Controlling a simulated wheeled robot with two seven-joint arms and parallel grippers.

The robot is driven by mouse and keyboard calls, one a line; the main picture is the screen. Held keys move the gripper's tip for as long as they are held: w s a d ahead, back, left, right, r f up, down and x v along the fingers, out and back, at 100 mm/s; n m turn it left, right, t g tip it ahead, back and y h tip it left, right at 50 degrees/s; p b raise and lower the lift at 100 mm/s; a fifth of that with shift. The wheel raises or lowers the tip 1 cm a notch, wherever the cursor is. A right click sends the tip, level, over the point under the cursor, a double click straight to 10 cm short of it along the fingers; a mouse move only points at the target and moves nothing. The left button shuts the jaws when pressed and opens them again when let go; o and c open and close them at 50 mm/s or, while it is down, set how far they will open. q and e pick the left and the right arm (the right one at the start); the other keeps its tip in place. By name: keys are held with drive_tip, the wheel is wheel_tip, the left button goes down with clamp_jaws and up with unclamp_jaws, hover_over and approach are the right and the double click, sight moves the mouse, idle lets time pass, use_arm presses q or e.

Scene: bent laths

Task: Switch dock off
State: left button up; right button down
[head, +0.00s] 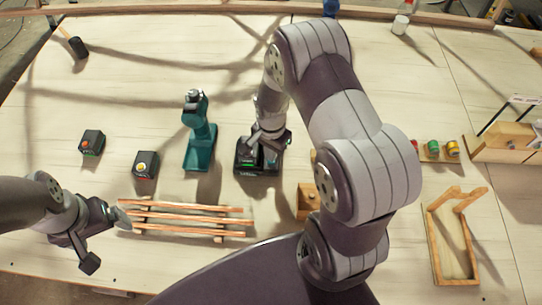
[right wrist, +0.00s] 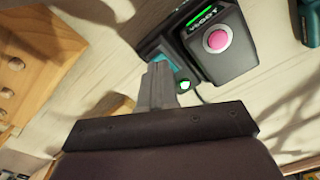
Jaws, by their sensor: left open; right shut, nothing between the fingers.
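The black dock (head: 258,171) stands mid-table in the head view, partly covered by my right gripper (head: 264,148). In the right wrist view the dock (right wrist: 152,47) carries a black block (right wrist: 212,45) with a pink round button and a green lit display. A small round button with a green-white glow (right wrist: 184,86) sits on the dock's near corner. My right gripper (right wrist: 160,80) is shut and empty, its fingertips just left of that button; contact cannot be told. My left gripper (head: 106,240) is open, by the left end of the laths.
Copper-coloured laths (head: 185,220) lie on supports at the front. A teal drill (head: 199,140) stands left of the dock, with two small dark blocks (head: 146,164) (head: 91,143) further left. A wooden block (head: 307,200) and a wooden frame (head: 450,245) are to the right.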

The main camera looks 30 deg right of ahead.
drive_tip(key=shift+f+b, duration=0.7)
drive_tip(key=shift+f, duration=0.3)
idle(0.6)
wheel_tip(320, 180, up, 7)
drive_tip(key=p, duration=0.6)
drive_tip(key=shift+r+p, duration=0.15)
drive_tip(key=shift+p, duration=0.15)
